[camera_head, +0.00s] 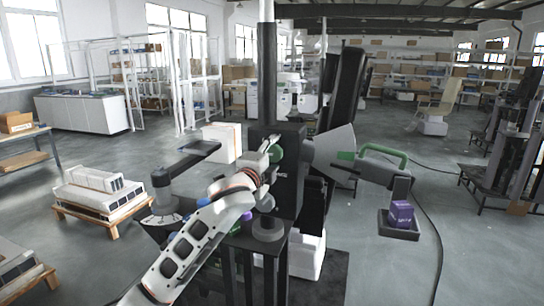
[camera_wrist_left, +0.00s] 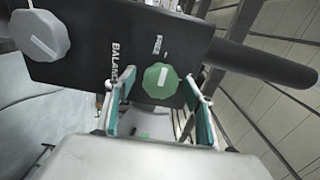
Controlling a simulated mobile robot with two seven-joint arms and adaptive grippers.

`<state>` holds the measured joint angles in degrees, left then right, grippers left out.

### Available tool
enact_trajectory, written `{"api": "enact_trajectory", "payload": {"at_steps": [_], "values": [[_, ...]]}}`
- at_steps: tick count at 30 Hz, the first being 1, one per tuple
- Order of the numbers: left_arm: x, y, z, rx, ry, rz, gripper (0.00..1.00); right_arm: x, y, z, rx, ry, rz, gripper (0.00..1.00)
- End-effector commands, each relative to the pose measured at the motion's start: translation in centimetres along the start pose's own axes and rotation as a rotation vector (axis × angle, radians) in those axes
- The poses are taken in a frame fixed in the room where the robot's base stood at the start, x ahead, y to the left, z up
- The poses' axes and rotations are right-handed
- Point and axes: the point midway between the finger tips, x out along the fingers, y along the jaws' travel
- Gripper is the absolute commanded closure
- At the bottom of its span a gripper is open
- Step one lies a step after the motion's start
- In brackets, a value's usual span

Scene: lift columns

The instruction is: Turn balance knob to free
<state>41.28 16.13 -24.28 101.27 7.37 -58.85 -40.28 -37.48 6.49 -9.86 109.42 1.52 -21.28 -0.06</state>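The green balance knob (camera_wrist_left: 160,81) has a white pointer line and sits on a dark housing (camera_wrist_left: 95,45). The line runs close to upright in the left wrist view, toward the "FREE" label above the knob; a partly hidden "BALAN…" label is to its left. My left gripper (camera_wrist_left: 162,92) is open, with one teal-padded finger on each side of the knob and slight gaps visible; contact is not clear. In the head view my left gripper (camera_head: 269,156) is at the knob. My right gripper is not in view.
A grey knob (camera_wrist_left: 40,36) is on the same housing, and a dark bar extends right. In the head view, a green handle (camera_head: 384,152) and a tray (camera_head: 400,228) with a purple box (camera_head: 401,213) are right of the column. A loaded pallet (camera_head: 100,212) stands left.

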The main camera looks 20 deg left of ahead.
Motion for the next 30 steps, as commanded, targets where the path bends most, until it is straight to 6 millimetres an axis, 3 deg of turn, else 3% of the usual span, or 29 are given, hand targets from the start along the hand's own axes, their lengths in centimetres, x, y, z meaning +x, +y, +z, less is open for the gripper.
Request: {"api": "enact_trajectory", "payload": {"at_steps": [8,21,30], "values": [[-0.9,0.0,0.0,0.001,0.0,-0.001,0.47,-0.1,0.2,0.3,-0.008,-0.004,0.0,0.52],[-8.9,0.0,0.0,0.0,0.001,0.0,0.47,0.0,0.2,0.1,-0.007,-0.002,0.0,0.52],[-11.9,0.0,0.0,0.0,0.0,-0.001,0.47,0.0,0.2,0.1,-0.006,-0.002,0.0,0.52]]}}
